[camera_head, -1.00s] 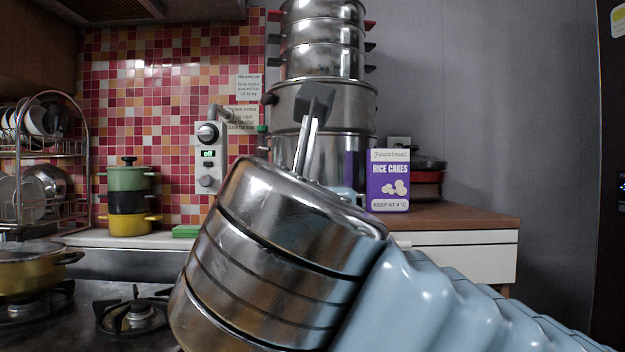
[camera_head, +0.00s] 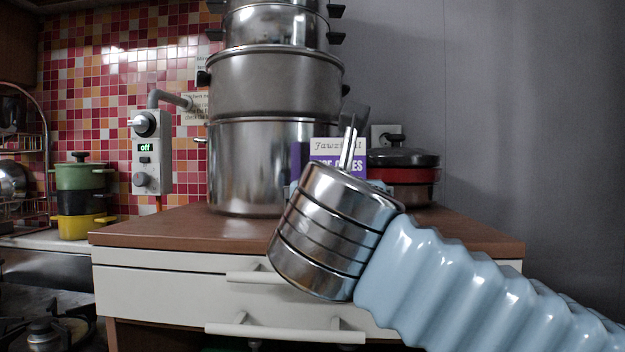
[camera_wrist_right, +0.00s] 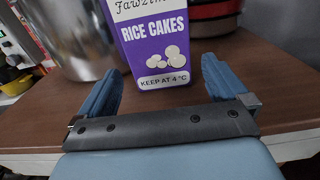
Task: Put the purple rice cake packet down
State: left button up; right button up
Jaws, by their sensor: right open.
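The purple and white rice cake packet (camera_head: 338,148) stands upright on the brown wooden counter, in front of the large steel pots. In the head view my right wrist hides its lower part. It shows larger in the right wrist view (camera_wrist_right: 155,42), its base on the wood. My right gripper (camera_wrist_right: 160,74) is open, its two blue fingers apart on either side of the packet's lower front. The packet is at and beyond the fingertips, with bare wood between it and the palm; I cannot tell whether a finger touches it. My left gripper is not in view.
A tall stack of steel pots (camera_head: 273,165) stands left of and behind the packet. A dark-lidded red pot (camera_head: 403,178) stands to its right. The counter (camera_head: 165,228) is bare at front left, above white drawers (camera_head: 160,295). Stacked coloured pots (camera_head: 80,200) stand farther left.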

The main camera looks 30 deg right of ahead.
aim_at(327, 150)
jog(key=p+x, duration=0.1)
jog(key=x, duration=0.5)
jog(key=shift+w+r, duration=0.1)
jog(key=shift+w, duration=0.05)
jog(key=c, duration=0.9)
